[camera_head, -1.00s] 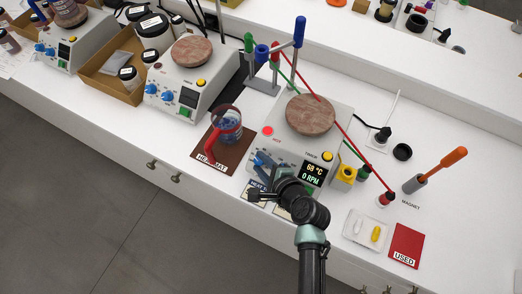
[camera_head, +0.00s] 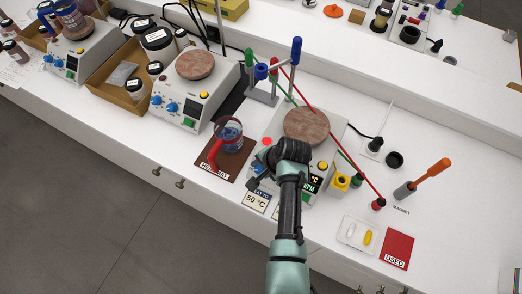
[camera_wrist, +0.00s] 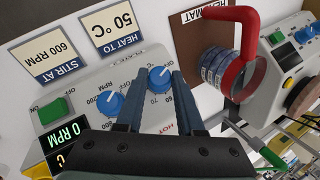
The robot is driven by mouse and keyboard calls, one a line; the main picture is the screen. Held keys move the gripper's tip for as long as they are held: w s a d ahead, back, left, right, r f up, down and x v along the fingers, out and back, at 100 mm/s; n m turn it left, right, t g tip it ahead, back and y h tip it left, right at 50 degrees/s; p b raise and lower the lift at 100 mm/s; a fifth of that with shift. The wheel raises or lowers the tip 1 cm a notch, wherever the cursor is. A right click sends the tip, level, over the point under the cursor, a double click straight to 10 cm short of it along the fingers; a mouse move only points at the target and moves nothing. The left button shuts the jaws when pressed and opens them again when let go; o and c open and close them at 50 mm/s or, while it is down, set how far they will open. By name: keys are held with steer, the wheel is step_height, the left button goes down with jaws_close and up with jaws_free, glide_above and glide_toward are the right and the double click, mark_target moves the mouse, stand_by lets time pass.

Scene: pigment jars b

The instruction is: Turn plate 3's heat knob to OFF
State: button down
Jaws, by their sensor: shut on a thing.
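The nearest hot plate (camera_head: 270,160), with a round brownish top (camera_head: 306,126) and a lit red HOT lamp (camera_head: 267,141), stands in the middle of the head view. My gripper (camera_head: 264,178) is at its front panel and hides the knobs there. In the wrist view, my gripper (camera_wrist: 153,92) is shut on the blue heat knob (camera_wrist: 160,78), marked °C, with a finger on either side. The blue RPM knob (camera_wrist: 110,103) is just left of the left finger. A green switch (camera_wrist: 56,110) and a display reading 0 RPM (camera_wrist: 66,136) lie further left.
A HEAT TO 50 °C card (camera_head: 256,201) lies before the plate. A yellow-topped jar (camera_head: 339,182) and red USED mat (camera_head: 397,250) are to the right.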

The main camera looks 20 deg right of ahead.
steer(key=shift+w+n+g, duration=0.1)
steer(key=shift+n+g, duration=0.6)
steer(key=shift+n, duration=0.1)
steer(key=shift+a+h, duration=0.1)
steer(key=shift+h, duration=0.2)
steer(key=c, duration=0.5)
jaws_free()
steer(key=b+v, duration=0.2)
steer(key=v, duration=1.1)
